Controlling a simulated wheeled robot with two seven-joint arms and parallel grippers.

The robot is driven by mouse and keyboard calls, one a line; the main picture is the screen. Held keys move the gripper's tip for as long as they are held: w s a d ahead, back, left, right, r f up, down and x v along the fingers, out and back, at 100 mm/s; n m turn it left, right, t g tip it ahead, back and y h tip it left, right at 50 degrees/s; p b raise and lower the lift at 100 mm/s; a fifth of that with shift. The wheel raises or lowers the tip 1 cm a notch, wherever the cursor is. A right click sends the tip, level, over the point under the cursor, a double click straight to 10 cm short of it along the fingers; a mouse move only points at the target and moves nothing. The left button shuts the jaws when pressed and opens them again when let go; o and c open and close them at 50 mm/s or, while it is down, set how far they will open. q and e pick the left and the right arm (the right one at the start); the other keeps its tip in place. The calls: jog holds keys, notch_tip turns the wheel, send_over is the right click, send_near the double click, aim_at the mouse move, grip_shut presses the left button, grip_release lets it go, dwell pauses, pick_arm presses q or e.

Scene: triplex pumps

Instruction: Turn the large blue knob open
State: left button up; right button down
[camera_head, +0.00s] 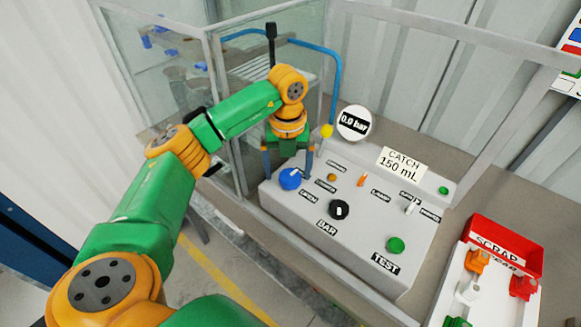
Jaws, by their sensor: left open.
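The large blue knob (290,179) stands at the left end of the grey control panel (395,244). A white mark shows on its top, and a label lies in front of it. My left gripper (287,172) comes down from above with its two dark fingers apart. One finger shows on each side of the knob in the picture. I cannot tell whether either finger touches it. The gripper is open and holds nothing that I can see. My right gripper is out of view.
A black knob (339,210), a green TEST button (396,245) and small switches share the panel. A round 0.0 bar gauge (354,123) stands behind. A glass enclosure (165,75) is behind my left arm.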

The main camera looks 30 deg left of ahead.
pick_arm(q)
jog(key=shift+f, duration=0.4)
jog(key=shift+w+f, duration=0.45)
jog(key=shift+w, duration=0.15)
jog(key=shift+c, duration=0.3)
jog(key=shift+s, duration=0.15)
jog(key=c, duration=1.3)
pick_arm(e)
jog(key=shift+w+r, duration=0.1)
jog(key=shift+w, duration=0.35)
